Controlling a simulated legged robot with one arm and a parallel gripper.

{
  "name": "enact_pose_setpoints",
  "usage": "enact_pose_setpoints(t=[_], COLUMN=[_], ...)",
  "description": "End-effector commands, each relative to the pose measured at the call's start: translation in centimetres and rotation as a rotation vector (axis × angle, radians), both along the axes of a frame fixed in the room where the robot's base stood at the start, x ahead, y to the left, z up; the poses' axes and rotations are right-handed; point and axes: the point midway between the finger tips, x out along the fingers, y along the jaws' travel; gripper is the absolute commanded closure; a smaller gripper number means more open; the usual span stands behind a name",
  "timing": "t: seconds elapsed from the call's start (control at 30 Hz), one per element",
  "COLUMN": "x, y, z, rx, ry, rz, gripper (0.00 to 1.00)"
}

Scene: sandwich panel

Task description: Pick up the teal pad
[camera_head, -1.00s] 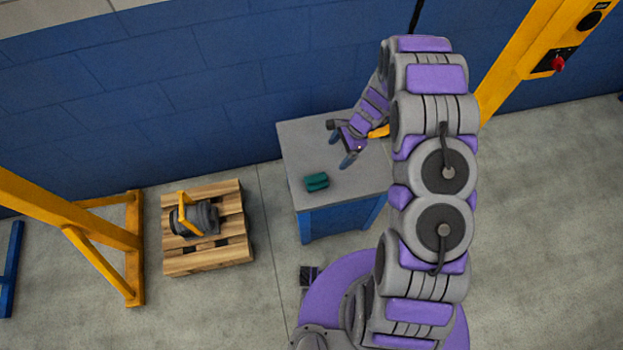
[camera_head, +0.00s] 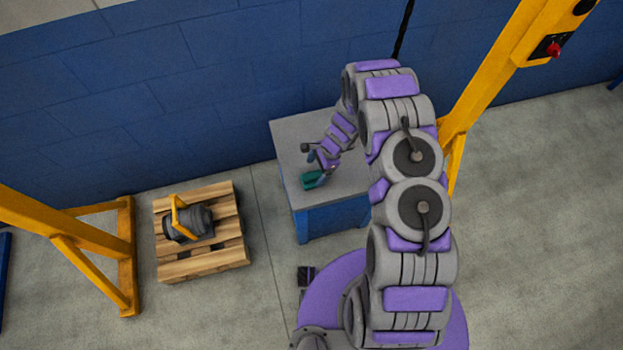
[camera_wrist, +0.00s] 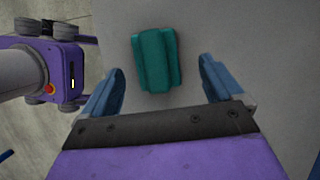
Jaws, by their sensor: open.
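The teal pad (camera_head: 310,180) lies on the grey top of the blue bench (camera_head: 291,137), near its front left edge. In the wrist view the teal pad (camera_wrist: 157,59) shows whole, slightly tilted, just beyond and between the two blue fingertips. My gripper (camera_wrist: 160,78) is open and empty, with a finger on each side and clear room between each finger and the pad. In the head view my gripper (camera_head: 317,167) is right beside the pad and partly overlaps it. How high the fingers are above the bench is hard to tell.
A wooden pallet (camera_head: 170,264) with a dark motor-like part (camera_head: 190,222) and yellow bracket stands on the floor to the left. Yellow frames (camera_head: 128,260) stand at left and right. A blue wall (camera_head: 200,100) runs behind the bench. The bench top around the pad is clear.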

Motion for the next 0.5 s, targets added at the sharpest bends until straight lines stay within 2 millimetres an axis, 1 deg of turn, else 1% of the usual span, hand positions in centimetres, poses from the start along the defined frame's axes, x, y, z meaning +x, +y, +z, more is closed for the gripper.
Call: enact_pose_setpoints(t=[0.1, 0.23, 0.37, 0.5], x=[-0.7, -1.0, -1.0, -1.0], y=[0.7, 1.3, 1.8, 1.9], z=[-1.8, -3.3, -4.0, -4.1], rx=[0.000, 0.003, 0.003, 0.002], ry=[0.005, 0.003, 0.002, 0.001], rz=[0.001, 0.000, -0.002, -0.002], gripper=[0.06, 0.06, 0.06, 0.06])
